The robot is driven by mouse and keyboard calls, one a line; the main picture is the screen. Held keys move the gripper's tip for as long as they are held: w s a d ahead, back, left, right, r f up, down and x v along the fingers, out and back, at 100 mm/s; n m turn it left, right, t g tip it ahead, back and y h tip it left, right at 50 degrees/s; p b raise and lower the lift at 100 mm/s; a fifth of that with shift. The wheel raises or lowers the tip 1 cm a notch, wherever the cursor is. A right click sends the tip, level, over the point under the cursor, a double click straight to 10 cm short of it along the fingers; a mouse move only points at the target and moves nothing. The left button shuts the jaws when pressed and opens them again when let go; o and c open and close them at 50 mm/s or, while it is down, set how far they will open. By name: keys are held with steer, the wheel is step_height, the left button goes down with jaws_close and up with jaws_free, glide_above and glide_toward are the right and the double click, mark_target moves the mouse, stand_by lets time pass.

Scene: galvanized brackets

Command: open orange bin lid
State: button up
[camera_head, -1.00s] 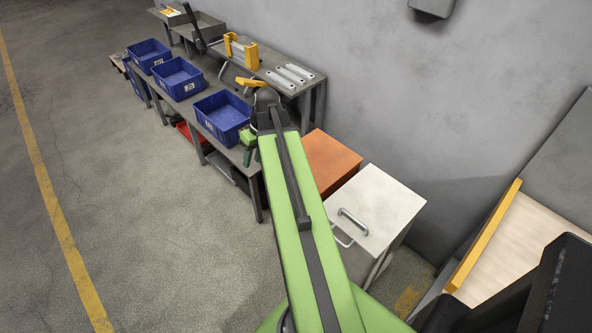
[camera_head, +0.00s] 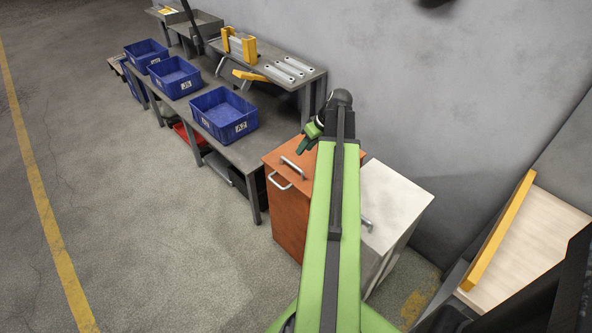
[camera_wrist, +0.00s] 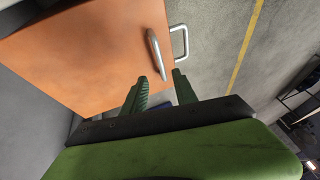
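The orange bin (camera_head: 287,205) stands on the floor between the workbench and a white bin. Its lid (camera_head: 277,160) lies flat and closed, with a silver handle (camera_head: 292,168) on top near the left edge. A second handle (camera_head: 279,181) is on the bin's front. In the wrist view the orange lid (camera_wrist: 85,50) fills the upper left, and its handle (camera_wrist: 156,54) is just beyond the fingertips. My gripper (camera_wrist: 160,83) is open and empty, its green fingers spread apart. In the head view my gripper (camera_head: 310,138) is above the lid's back part. My arm hides the lid's right side.
The white bin (camera_head: 397,200) with its own handle stands right beside the orange one. The workbench (camera_head: 247,152) with blue bins (camera_head: 223,113) is to the left. The grey wall is close behind. Open floor (camera_head: 150,230) lies in front.

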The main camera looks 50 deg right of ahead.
mark_target(293, 164)
steer(key=b+x, duration=0.7)
steer(key=x, duration=0.2)
steer(key=shift+w+f, duration=0.1)
steer(key=shift+f, duration=0.1)
jaws_close()
stand_by(0.9)
